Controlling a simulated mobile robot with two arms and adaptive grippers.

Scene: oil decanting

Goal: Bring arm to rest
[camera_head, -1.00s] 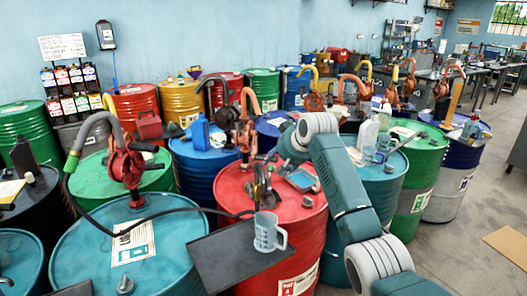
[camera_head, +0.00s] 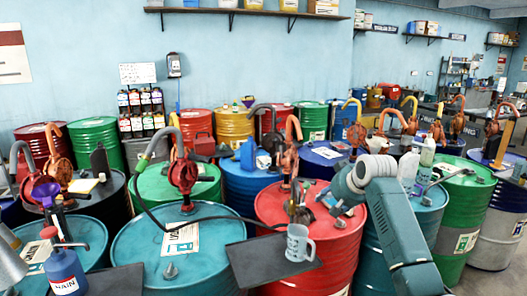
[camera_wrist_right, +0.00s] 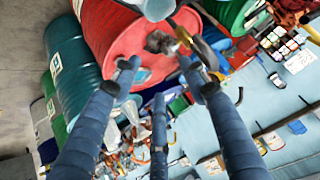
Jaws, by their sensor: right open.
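My right arm comes in from the lower right in the head view. Its gripper (camera_head: 338,202) is over the right part of the red drum (camera_head: 305,272) top. In the right wrist view the gripper (camera_wrist_right: 162,85) has its blue fingers spread with nothing between them, and the red drum (camera_wrist_right: 115,40) lies beyond. A clear measuring jug (camera_head: 298,243) stands upright on a dark tray (camera_head: 255,264) in front of the red drum, apart from the gripper. My left gripper is not seen.
A red hand pump (camera_head: 183,173) with a black hose stands among the drums. A teal drum (camera_head: 205,275) is left of the red one. A blue bottle (camera_head: 66,272) is at lower left. Drums crowd around the arm; shelves line the wall.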

